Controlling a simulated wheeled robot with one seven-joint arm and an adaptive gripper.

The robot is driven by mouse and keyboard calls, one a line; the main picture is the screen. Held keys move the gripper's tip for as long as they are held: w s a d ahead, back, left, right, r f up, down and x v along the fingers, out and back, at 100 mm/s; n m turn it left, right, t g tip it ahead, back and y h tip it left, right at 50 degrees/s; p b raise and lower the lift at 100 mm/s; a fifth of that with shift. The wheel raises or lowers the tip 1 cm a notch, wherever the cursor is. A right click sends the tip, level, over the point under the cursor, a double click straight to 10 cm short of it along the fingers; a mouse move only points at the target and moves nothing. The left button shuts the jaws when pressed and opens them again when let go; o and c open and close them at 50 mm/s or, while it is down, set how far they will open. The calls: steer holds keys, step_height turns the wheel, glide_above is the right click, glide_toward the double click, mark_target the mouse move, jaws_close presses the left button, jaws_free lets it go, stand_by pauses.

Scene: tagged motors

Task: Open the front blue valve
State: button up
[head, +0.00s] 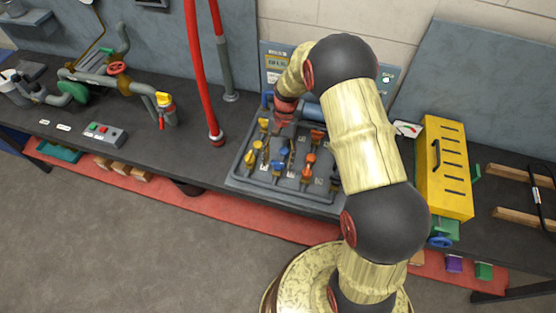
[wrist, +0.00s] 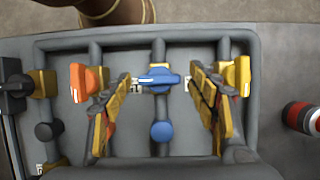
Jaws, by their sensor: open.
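The blue valve (wrist: 158,80) nearest the panel's front edge sits in the middle of the wrist view. Its handle lies crosswise to the grey pipe under it. In the head view, blue handles (head: 276,165) show small among the valves on the panel. My gripper (wrist: 160,88) is open, with one yellow-and-black finger on each side of the blue valve. Gaps show between the handle and both fingers. I cannot tell how far the fingertips are above the panel. In the head view, my arm covers part of the panel.
An orange valve (wrist: 86,82) lies just left of the left finger, and a yellow valve (wrist: 243,77) just right of the right one. A round blue knob (wrist: 161,132) sits behind the blue valve. A yellow box (head: 444,167) stands right of the panel.

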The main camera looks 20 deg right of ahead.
steer(key=shift+c, duration=1.1)
steer(key=c, duration=0.9)
steer(key=shift+c, duration=0.2)
steer(key=shift+n, duration=0.4)
steer(key=n, duration=0.2)
steer(key=n+h+p, duration=0.1)
steer(key=shift+a+n+g+h+p, duration=0.15)
steer(key=shift+n+g+h+p, duration=0.15)
steer(key=shift+n+g, duration=0.1)
steer(key=n+h+p, duration=0.1)
steer(key=n, duration=0.3)
steer(key=shift+a+n+h, duration=0.1)
steer(key=shift+n+h, duration=0.2)
steer(key=shift+h, duration=0.1)
steer(key=n, duration=0.2)
steer(key=n+h+p, duration=0.1)
steer(key=n, duration=0.1)
steer(key=shift+a+h, duration=0.1)
steer(key=shift+h, duration=0.2)
steer(key=n+t, duration=0.1)
steer(key=n, duration=0.1)
steer(key=n+h+p, duration=0.1)
steer(key=n, duration=0.1)
steer(key=shift+s+n+t, duration=0.1)
steer(key=shift+n+t, duration=0.2)
steer(key=shift+t, duration=0.1)
